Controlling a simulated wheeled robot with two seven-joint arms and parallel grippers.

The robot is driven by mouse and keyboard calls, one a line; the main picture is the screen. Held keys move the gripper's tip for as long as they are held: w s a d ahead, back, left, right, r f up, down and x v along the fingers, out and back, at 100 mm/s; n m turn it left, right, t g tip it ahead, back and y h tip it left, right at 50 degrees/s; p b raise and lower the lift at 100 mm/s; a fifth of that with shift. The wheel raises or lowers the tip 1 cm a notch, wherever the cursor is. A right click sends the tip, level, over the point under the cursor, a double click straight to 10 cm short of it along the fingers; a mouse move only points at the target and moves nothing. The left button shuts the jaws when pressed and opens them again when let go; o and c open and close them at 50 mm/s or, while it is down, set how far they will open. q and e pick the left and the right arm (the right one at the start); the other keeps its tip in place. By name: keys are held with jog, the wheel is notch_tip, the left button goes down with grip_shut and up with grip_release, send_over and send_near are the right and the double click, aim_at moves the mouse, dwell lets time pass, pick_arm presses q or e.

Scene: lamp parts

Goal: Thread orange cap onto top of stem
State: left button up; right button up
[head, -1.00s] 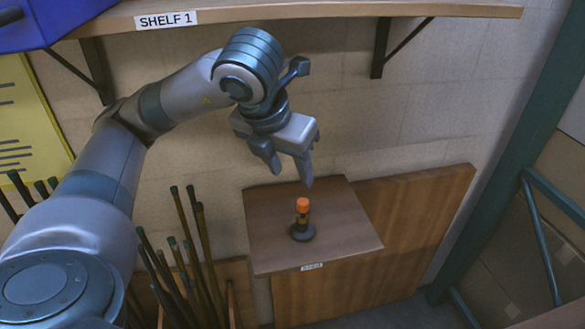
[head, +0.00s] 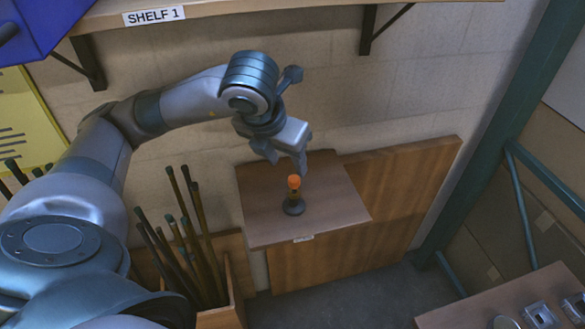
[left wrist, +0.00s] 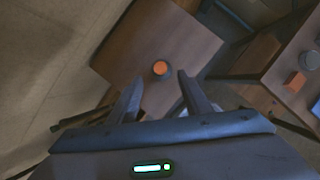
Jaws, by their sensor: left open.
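The orange cap (head: 294,182) sits on top of the short stem (head: 293,197), which stands upright on a dark round base on a small wooden wall shelf (head: 261,226). Whether the cap is threaded tight cannot be seen. My left gripper (head: 287,165) is open and empty, just above and behind the cap in the head view, apart from it. In the left wrist view the orange cap (left wrist: 160,68) shows from above, beyond the two spread fingertips. The stem is mostly hidden under it there. My right gripper is in neither view.
A long shelf marked SHELF 1 (head: 290,12) runs overhead, with a blue bin (head: 55,25) at its left end. A wooden box (head: 236,290) of upright rods stands left of the small shelf. A table (head: 475,311) with parts is at lower right.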

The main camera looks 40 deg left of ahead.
aim_at(294, 178)
pick_arm(q)
jog(key=p+x, duration=0.2)
jog(key=x, duration=0.5)
jog(key=shift+w+f, duration=0.1)
jog(key=shift+f, duration=0.1)
grip_shut()
jog(key=shift+a+f+m+h+b, duration=0.15)
jog(key=shift+m+h+b, duration=0.25)
jog(key=shift+m+b, duration=0.75)
jog(key=shift+w+a+m+h+b, duration=0.1)
jog(key=shift+m+h+b, duration=0.6)
jog(key=shift+m+b, duration=1.45)
jog(key=shift+m, duration=0.2)
